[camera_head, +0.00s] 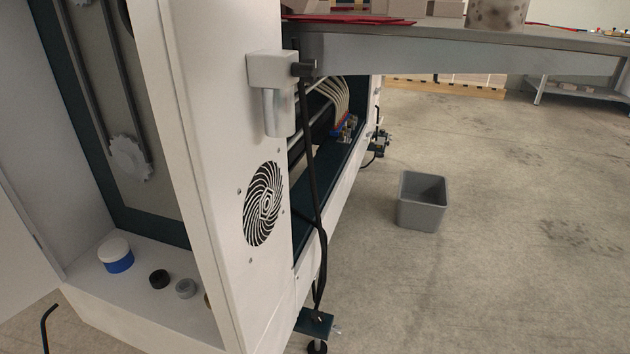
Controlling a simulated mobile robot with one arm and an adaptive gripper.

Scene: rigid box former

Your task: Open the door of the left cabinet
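A white machine cabinet (215,150) fills the left of the head view. Its left compartment stands open, showing a dark-framed back panel (85,75) with a toothed wheel (130,158) and dark vertical strips. A white panel (22,235) at the far left edge meets the compartment's edge and looks like its door swung outward; its outer part is cut off by the frame. No handle can be made out on it. My gripper is not in view.
A blue-and-white round container (115,255) and small round parts (159,279) sit on the compartment floor. A thin dark curved piece (45,325) shows at lower left. A grey bin (421,202) stands on the open concrete floor to the right. A grey tabletop (440,38) juts out above.

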